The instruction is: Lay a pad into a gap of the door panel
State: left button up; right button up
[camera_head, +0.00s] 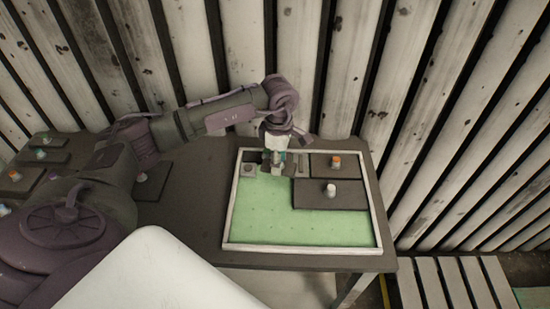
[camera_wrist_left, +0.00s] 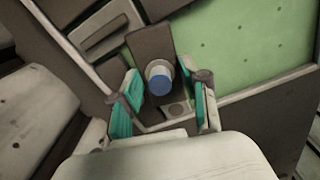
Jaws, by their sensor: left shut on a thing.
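My left gripper (camera_head: 275,158) is over the upper left part of the door panel, a white-framed board with a green bed (camera_head: 270,220). It is shut on a dark pad by its knob. In the left wrist view the knob, white with a blue end, sits between the teal fingers (camera_wrist_left: 162,85), and the held pad (camera_wrist_left: 152,45) is dark and oblong. The gripper partly hides this pad in the head view. I cannot tell whether the pad touches the bed. My right gripper is not in view.
In the panel lie a dark pad with an orange-topped knob (camera_head: 318,171), a dark pad with a white knob (camera_head: 348,202) and a small grey square piece (camera_head: 249,170) in the upper left corner. More knobbed pads (camera_head: 42,156) lie on the table's left. The panel's lower part is bare green.

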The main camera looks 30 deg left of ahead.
pick_arm(q)
jog(key=s+d+r+m, duration=0.7)
jog(key=s+d+m, duration=0.35)
jog(key=m, duration=0.65)
jog(key=w+a+f+n, duration=0.2)
jog(key=w+a+n, duration=0.1)
jog(key=n, duration=0.3)
jog(key=w+a+f+n, duration=0.3)
jog(key=w+a+n, duration=0.1)
jog(key=a+n, duration=0.1)
jog(key=w+a+f+n+p, duration=0.1)
jog(key=w+a+f+n, duration=0.1)
jog(key=w+a+n, duration=0.2)
jog(key=shift+w+f+n, duration=0.1)
jog(key=shift+f+n, duration=0.1)
jog(key=shift+n, duration=0.75)
jog(key=shift+f+n, duration=0.15)
jog(key=shift+n, duration=0.8)
jog(key=shift+a+f+n, duration=0.2)
jog(key=shift+f+n, duration=0.1)
jog(key=shift+r, duration=0.1)
